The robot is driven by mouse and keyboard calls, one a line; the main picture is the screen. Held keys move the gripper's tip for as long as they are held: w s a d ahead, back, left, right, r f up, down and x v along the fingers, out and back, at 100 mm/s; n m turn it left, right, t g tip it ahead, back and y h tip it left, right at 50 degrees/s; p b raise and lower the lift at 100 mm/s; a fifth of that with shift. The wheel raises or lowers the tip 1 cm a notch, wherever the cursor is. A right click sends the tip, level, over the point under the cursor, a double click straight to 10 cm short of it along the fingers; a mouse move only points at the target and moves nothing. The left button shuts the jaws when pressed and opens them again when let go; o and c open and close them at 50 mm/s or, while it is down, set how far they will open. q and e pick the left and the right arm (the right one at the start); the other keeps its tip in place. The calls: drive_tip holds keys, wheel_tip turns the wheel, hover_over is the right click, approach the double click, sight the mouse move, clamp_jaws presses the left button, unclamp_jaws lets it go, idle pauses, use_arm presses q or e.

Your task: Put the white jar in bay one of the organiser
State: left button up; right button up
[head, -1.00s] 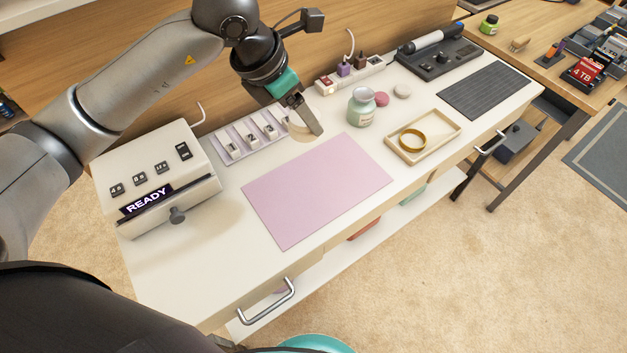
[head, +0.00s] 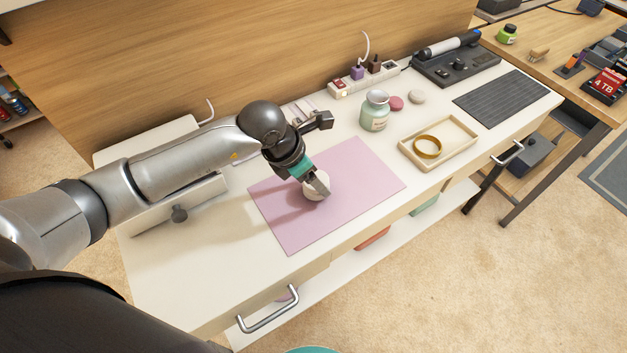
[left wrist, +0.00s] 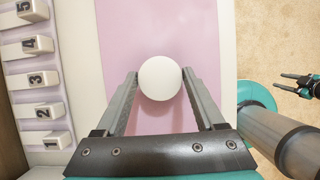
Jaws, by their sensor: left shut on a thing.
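The white jar (head: 316,187) is a round, pale thing between the fingers of my left gripper (head: 319,184), over the pink mat (head: 290,232). In the left wrist view the jar (left wrist: 160,78) shows as a plain white disc, with a finger on each side of it. My left gripper is shut on it. I cannot tell whether it touches the mat. The organiser (left wrist: 38,84) has a row of numbered bays, with label one (left wrist: 46,143) nearest the gripper's base. In the head view my left arm hides most of it. My right gripper (left wrist: 299,84) appears empty with fingers apart.
A green-white jar (head: 375,112), a pink lid (head: 396,103) and a tray (head: 462,131) with a gold ring stand right of the mat. The desk's front left is clear.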

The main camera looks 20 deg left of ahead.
use_arm(q)
drive_tip(key=shift+f, duration=0.5)
drive_tip(key=shift+f, duration=0.1)
drive_tip(key=o, duration=1.4)
drive_tip(key=shift+c, duration=0.2)
